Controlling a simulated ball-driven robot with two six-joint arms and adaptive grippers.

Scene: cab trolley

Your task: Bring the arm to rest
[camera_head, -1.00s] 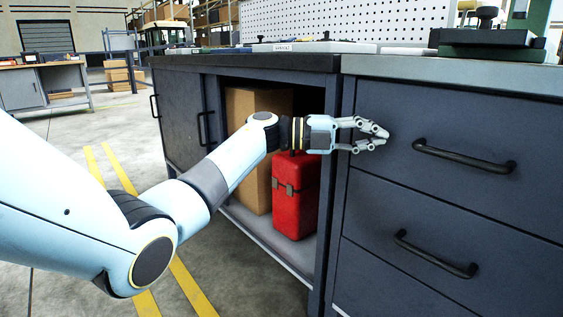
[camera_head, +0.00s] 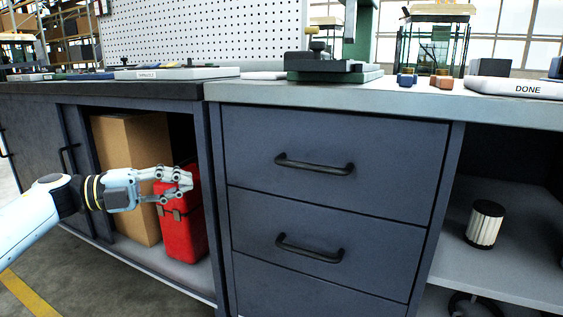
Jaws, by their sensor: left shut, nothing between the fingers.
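My left arm (camera_head: 32,222) comes in from the left in the head view. My left gripper (camera_head: 190,188) is shut and empty. It is held in the air in front of the open cupboard, and it overlaps the top of a red case (camera_head: 183,232) in the picture. I cannot tell how far apart the two are. My right gripper is not in view.
A tall cardboard box (camera_head: 130,170) stands beside the red case. The drawer unit (camera_head: 330,215) to the right is shut, with black handles. A white pleated cylinder (camera_head: 485,225) stands on the right shelf. A tray marked DONE (camera_head: 520,87) lies on the worktop.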

